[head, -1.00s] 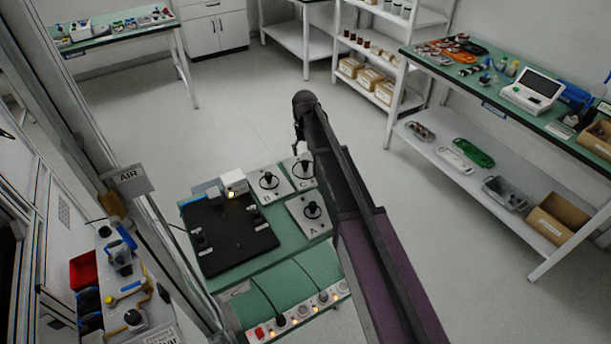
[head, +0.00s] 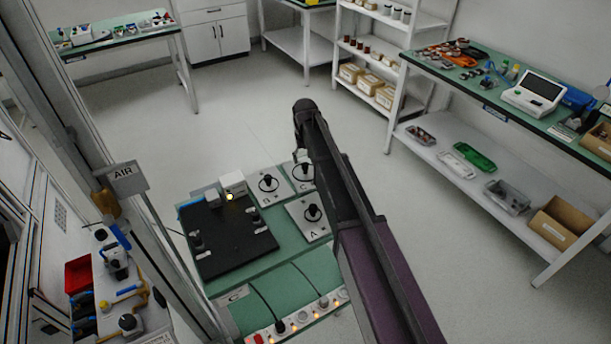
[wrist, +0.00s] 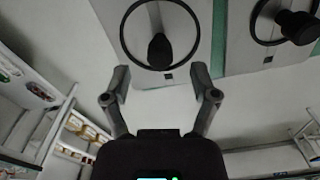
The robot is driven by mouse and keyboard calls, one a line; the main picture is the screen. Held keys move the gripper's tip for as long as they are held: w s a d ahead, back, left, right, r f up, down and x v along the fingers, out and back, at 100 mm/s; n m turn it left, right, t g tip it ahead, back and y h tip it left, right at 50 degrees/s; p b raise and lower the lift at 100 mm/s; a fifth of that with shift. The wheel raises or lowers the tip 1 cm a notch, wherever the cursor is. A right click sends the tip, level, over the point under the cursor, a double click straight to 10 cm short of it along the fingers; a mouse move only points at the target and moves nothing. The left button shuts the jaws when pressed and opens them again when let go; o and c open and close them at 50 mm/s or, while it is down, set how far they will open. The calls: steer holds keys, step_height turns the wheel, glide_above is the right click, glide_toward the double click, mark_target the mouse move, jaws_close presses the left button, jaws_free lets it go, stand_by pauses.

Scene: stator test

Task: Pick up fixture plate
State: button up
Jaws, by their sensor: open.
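Three light plates stand on the green bench top, each with a black post. Plate A (head: 299,226) is at the front right, plate B (head: 262,196) behind it, and plate C (head: 292,181) at the back right, partly hidden by my arm. Plates B and C have a dark ring around the post. I cannot tell which one the task means. In the wrist view, a ringed plate (wrist: 205,22) lies just ahead of my open, empty gripper (wrist: 162,90). Its dark post sits between the two fingers' lines, beyond the tips. A second plate with a black knob (wrist: 299,27) is at the right.
A black board with small clamps (head: 232,240) and a white box with a lit lamp (head: 233,183) are left of the plates. A power strip (head: 301,319) runs along the bench front. A post with an AIR sign (head: 123,175) stands at left. Open floor lies behind.

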mark_target(305, 163)
steer(key=shift+f+b, duration=1.85)
steer(key=shift+f, duration=0.25)
steer(key=shift+c, duration=0.2)
jaws_close()
